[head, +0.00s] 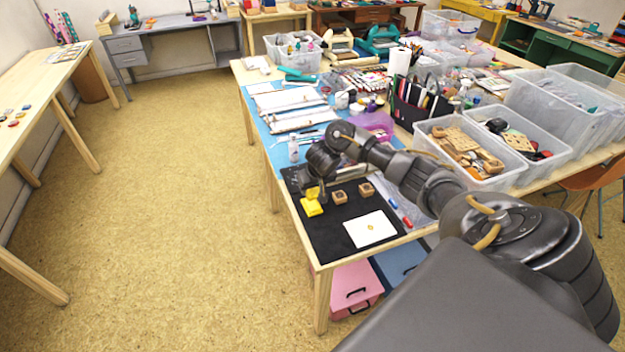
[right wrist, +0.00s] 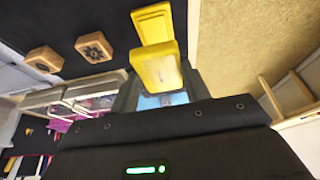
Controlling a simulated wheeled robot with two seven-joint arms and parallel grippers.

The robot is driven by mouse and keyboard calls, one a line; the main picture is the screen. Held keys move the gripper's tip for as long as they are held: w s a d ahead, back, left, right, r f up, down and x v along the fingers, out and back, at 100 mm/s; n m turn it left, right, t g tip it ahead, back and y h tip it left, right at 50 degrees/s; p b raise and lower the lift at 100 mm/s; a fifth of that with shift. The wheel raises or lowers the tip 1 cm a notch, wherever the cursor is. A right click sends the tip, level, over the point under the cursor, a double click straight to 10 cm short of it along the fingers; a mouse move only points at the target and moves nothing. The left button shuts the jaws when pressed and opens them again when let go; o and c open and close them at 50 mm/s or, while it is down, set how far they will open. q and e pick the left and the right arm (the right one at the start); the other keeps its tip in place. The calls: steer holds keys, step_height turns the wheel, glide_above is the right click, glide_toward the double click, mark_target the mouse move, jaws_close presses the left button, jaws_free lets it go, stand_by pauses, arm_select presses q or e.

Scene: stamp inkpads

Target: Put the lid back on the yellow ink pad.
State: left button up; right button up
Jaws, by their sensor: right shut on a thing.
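The yellow ink pad (head: 312,209) lies on the black mat near the table's left edge. It also shows in the right wrist view (right wrist: 152,25), flat on the mat. My right gripper (head: 319,190) is shut on the yellow lid (head: 312,193), which it holds tilted just behind the pad in the head view. In the right wrist view the lid (right wrist: 155,70) sticks out between the fingertips, close to the pad and overlapping its near edge in the picture. I cannot tell whether they touch. My left gripper is not in view.
Two wooden stamps (head: 340,197) (head: 366,190) stand right of the pad. A white card (head: 370,228) with a yellow print lies in front on the black mat (head: 331,238). A small bottle (head: 293,150) stands behind. Clear bins (head: 466,170) fill the right side. Open floor lies left.

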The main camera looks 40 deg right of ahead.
mark_target(312, 204)
steer(key=shift+f+b, duration=0.9)
steer(key=shift+f, duration=1.85)
steer(key=shift+p, duration=0.95)
steer(key=shift+f+p, duration=0.45)
steer(key=shift+f, duration=0.1)
stand_by(0.7)
steer(key=shift+p, duration=0.35)
stand_by(0.5)
steer(key=o, duration=1)
steer(key=shift+o, duration=0.6)
